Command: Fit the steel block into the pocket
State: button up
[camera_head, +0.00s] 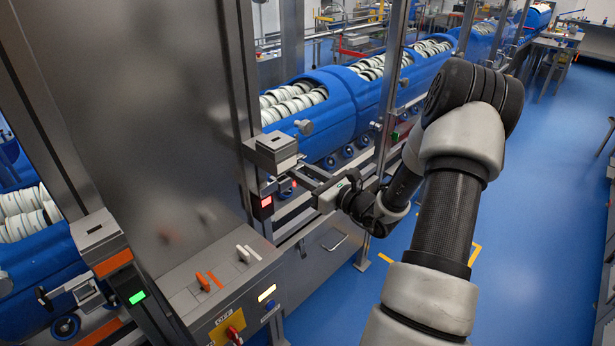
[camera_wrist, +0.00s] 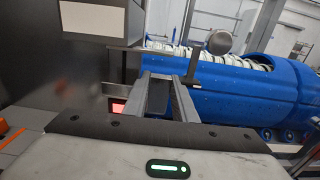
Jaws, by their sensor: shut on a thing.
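My gripper (camera_head: 308,180) reaches left to the side of the grey machine, just below a steel housing (camera_head: 273,150) on its post. In the wrist view, my gripper (camera_wrist: 164,82) has its two fingers close together, shut on a small steel piece at their tips, which I take as the steel block. The block is mostly hidden by the fingers, and its exact outline is unclear. The pocket is not clearly visible; the dark gap beside the post lies close to the fingertips. I cannot tell whether the block touches or enters it.
Blue tubs (camera_head: 341,125) with white discs stand on the rail behind the gripper. A round knob (camera_wrist: 220,42) projects near the fingers. A red light (camera_head: 266,202) glows on the near post, a green light (camera_head: 137,297) on the left post. Blue floor (camera_head: 540,210) is open at right.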

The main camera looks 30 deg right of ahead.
jog(key=shift+b+x, duration=0.7)
jog(key=shift+x, duration=2.75)
jog(key=shift+f, duration=0.15)
jog(key=shift+b, duration=0.4)
jog(key=shift+f+b, duration=1.65)
jog(key=shift+f, duration=0.45)
jog(key=o, duration=1.1)
jog(key=v, duration=1.7)
jog(key=shift+s, duration=0.2)
jog(key=shift+r, duration=0.2)
